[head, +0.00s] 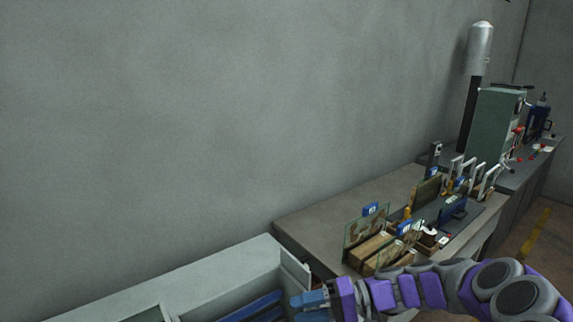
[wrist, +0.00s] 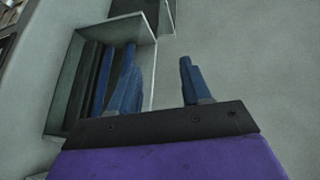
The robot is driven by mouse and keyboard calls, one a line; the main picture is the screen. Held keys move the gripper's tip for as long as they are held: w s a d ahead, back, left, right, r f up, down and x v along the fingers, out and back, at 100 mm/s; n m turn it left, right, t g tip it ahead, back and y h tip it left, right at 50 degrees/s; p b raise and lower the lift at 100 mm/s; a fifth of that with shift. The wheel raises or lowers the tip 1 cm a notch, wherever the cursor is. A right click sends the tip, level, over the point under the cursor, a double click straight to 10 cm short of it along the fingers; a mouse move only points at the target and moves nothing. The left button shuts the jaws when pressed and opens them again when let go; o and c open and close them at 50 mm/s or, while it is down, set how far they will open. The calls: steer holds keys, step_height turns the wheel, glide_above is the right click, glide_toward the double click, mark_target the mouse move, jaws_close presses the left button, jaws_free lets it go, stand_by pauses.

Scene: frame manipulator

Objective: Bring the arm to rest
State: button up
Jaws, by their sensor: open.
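My arm, purple and grey, reaches in from the lower right of the head view. My gripper (head: 312,302) has blue fingers and is at the bottom, in front of a pale open-topped bin with blue items in it. In the wrist view my gripper (wrist: 160,90) shows two blue fingers spread well apart with nothing between them. Behind the left finger is an open grey box (wrist: 66,85) with dark and blue long pieces inside. I cannot tell whether the gripper touches the bin.
A workbench (head: 310,215) to the right carries wooden boxes (head: 372,246), upright boards and tools. A green machine (head: 497,125) stands farther back. A grey wall (head: 200,120) runs behind the benches. The space above the bin is clear.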

steer(key=s+a+r+n+g+h, duration=0.1)
steer(key=s+a+n+g+h, duration=0.15)
steer(key=s+h, duration=1)
steer(key=s+d+f+m+t+h, duration=0.1)
steer(key=s+d, duration=0.5)
steer(key=s, duration=0.2)
steer(key=s+d+f+m+h, duration=0.1)
steer(key=s+d+m+h, duration=0.1)
steer(key=s+d, duration=0.4)
steer(key=s, duration=0.3)
steer(key=shift+s+d+t, duration=0.15)
steer(key=shift+s+t, duration=0.05)
steer(key=shift+t, duration=0.15)
steer(key=shift+f, duration=0.1)
steer(key=shift+c, duration=0.5)
